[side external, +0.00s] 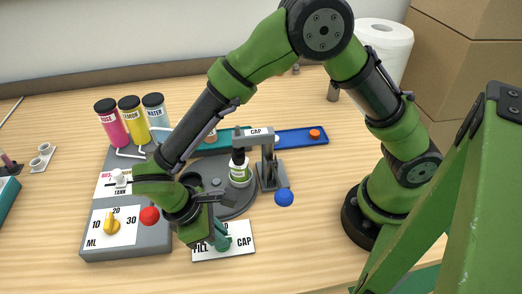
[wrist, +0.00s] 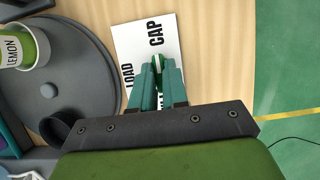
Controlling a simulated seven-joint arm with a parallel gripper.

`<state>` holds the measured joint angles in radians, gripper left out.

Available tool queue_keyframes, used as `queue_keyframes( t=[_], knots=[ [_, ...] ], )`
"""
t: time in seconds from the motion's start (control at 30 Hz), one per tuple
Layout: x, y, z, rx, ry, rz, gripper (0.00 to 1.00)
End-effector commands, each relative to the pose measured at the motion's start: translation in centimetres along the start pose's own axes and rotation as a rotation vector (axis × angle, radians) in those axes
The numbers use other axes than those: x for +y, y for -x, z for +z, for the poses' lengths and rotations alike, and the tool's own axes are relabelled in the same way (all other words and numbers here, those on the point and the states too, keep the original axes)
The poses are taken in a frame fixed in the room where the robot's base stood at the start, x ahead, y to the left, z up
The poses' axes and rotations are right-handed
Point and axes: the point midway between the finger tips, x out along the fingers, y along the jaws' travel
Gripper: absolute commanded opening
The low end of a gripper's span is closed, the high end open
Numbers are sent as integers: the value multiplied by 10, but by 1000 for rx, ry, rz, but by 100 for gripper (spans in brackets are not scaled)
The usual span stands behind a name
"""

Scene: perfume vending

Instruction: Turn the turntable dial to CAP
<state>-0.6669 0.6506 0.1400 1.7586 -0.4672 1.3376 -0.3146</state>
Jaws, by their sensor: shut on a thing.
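The turntable dial (side external: 223,240) is a small green knob on a white card (side external: 244,252). LOAD, FILL and CAP are printed around it. My gripper (side external: 217,239) points down and is shut on the knob. In the wrist view the teal fingers (wrist: 157,85) close on both sides of the knob (wrist: 157,62), hiding much of it and part of FILL. A white mark on the knob shows between the fingertips on the side of CAP. The grey turntable (side external: 232,205) carries a lemon-labelled bottle (side external: 240,176) under the CAP station (side external: 256,132).
A grey dosing unit (side external: 125,243) with an orange ML knob (side external: 112,223) stands left of my gripper, with pink, yellow and pale blue bottles behind it. A blue tray (side external: 300,137) lies behind the CAP station. The table right of the card is clear.

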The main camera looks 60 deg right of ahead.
Motion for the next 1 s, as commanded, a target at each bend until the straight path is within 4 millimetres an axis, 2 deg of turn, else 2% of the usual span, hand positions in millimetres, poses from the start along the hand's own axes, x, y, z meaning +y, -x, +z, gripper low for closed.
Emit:
queue_keyframes(
  t=[0.5,0.53,0.67,0.7,1.0],
  knots=[
    [0,1,0,3,-22,-10,0],
    [0,1,0,3,-22,-10,17],
    [0,1,0,2,-20,-9,37],
    [0,1,0,2,-20,-9,39],
    [0,2,0,2,-17,-7,39]
  ],
)
